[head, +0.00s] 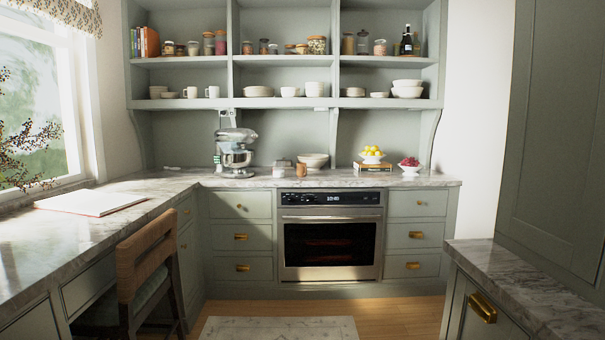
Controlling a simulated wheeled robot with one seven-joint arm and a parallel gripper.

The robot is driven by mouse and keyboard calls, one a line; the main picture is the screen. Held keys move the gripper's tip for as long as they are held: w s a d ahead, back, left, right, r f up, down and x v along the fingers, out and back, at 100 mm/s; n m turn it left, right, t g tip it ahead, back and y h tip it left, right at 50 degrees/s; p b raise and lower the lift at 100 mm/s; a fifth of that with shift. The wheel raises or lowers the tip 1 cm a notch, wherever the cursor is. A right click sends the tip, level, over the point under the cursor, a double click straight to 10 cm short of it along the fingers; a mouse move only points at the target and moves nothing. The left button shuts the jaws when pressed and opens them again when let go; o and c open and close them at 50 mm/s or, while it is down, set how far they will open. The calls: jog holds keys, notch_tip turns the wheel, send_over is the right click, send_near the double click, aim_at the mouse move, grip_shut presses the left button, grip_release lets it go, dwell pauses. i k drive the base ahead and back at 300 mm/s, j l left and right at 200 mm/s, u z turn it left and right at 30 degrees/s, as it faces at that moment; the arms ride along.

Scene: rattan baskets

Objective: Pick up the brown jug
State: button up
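A small brown vessel (301,170), which looks like the brown jug, stands upright on the marble back counter (430,182), above the left part of the oven. It is too small to make out a handle or spout. A small pale container (278,172) stands just left of it, and a stack of white bowls (313,160) is close behind it to the right. My gripper is not in this view.
A stand mixer (236,152) stands left on the back counter; fruit bowls (371,155) stand right. A chair (145,265) is at the left counter. A marble-topped cabinet (515,285) juts in at right. The floor around the rug (280,328) is open before the oven (331,240).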

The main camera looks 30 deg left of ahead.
aim_at(301, 170)
jog(key=u, duration=1.4)
jog(key=z, duration=0.3)
jog(key=i+z, duration=0.1)
jog(key=i, duration=1.05)
jog(key=i+l, duration=0.1)
jog(key=i, duration=3.65)
jog(key=i+u, duration=0.15)
jog(key=u, duration=0.35)
jog(key=i+u, duration=0.15)
jog(key=u, duration=0.35)
jog(key=i+l+u, duration=0.15)
jog(key=u, duration=0.3)
